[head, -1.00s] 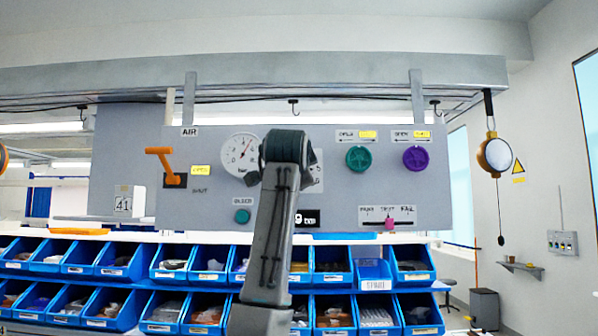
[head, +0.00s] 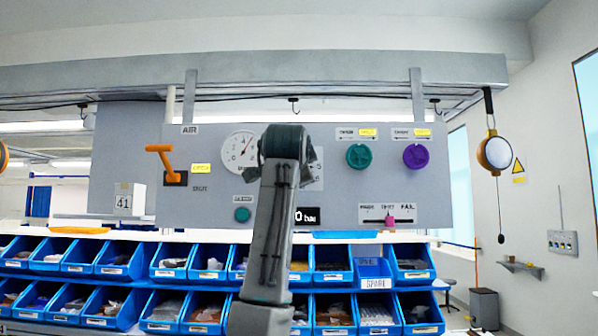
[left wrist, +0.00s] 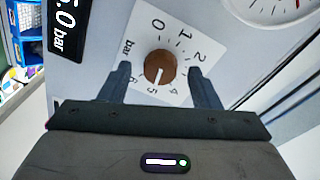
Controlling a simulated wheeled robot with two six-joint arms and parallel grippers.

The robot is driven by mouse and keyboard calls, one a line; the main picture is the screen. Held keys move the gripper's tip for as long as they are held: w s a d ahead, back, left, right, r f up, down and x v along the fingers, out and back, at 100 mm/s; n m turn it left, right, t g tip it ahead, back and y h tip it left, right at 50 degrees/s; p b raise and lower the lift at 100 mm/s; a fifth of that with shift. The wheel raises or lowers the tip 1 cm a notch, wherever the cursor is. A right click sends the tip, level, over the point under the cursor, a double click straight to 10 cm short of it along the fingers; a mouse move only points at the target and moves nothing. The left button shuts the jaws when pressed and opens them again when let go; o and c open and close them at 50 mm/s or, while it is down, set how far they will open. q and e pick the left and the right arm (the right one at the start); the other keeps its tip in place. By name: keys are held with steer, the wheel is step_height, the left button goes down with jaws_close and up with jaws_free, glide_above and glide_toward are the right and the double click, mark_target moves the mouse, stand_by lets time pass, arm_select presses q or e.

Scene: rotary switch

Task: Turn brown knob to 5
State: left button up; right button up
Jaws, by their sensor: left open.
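The brown knob (left wrist: 161,68) sits on a white dial plate (left wrist: 146,38) numbered from 0 to 6 and marked bar, in the left wrist view. Its white pointer line points at about the 5. My left gripper (left wrist: 160,72) is open, with one finger on each side of the knob and a visible gap to it on both sides. A black display (left wrist: 66,25) beside the plate ends in ".0 bar"; its first digit is cut by the frame edge and looks like 5 or 6. In the head view my arm hides the knob and gripper.
The grey panel (head: 330,215) also carries a round gauge (head: 240,148), an orange lever (head: 160,150), green (head: 358,156) and purple (head: 416,156) knobs, a teal button (head: 242,214) and a pink slider (head: 390,221). Blue bins (head: 333,262) stand below.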

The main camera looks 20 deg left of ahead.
arm_select(q)
steer(key=s+d+b, duration=0.2)
steer(key=s+b, duration=0.2)
steer(key=s, duration=0.5)
steer(key=shift+s, duration=0.3)
